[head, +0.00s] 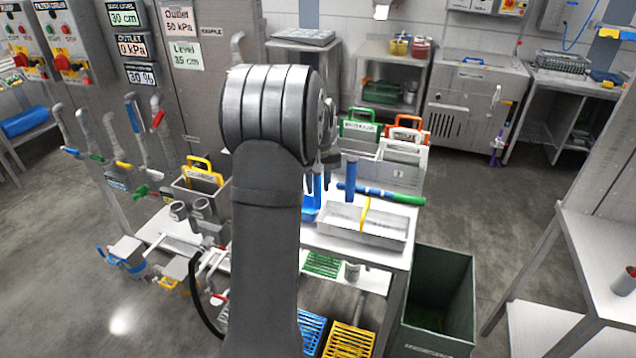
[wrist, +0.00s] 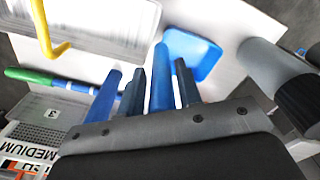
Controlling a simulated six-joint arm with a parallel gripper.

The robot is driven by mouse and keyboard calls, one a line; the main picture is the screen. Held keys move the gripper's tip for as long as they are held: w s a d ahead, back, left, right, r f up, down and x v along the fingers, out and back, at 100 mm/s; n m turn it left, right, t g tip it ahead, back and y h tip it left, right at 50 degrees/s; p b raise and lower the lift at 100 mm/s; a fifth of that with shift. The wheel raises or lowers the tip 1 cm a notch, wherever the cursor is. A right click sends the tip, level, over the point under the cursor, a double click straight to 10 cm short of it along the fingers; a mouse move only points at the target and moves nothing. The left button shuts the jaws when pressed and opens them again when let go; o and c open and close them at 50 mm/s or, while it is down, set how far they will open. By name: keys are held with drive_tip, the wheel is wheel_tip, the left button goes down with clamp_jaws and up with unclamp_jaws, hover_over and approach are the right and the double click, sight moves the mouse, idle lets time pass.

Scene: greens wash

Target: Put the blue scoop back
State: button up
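The blue scoop (head: 311,207) is on the white table, partly hidden behind my arm in the head view. In the wrist view its blue pan (wrist: 192,50) lies away from me, and its handle (wrist: 161,78) points toward my gripper. My gripper (wrist: 160,72) has its two dark fingers on either side of this handle, with small gaps showing, so it looks open around it. In the head view my gripper (head: 325,165) is over the scoop, largely hidden by my arm.
A blue upright cylinder (head: 351,181) stands close beside my gripper. A metal tray (head: 335,228) with a yellow piece and a green-and-blue rod (head: 395,195) are near it. Labelled bins (head: 402,152) stand behind. A dark green bin (head: 440,290) stands right of the table.

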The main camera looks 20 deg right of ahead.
drive_tip(key=shift+o, duration=0.8)
wheel_tip(320, 180, up, 12)
drive_tip(key=shift+r, duration=0.2)
wheel_tip(320, 180, down, 12)
drive_tip(key=shift+f, duration=0.1)
drive_tip(key=shift+r, duration=1.9)
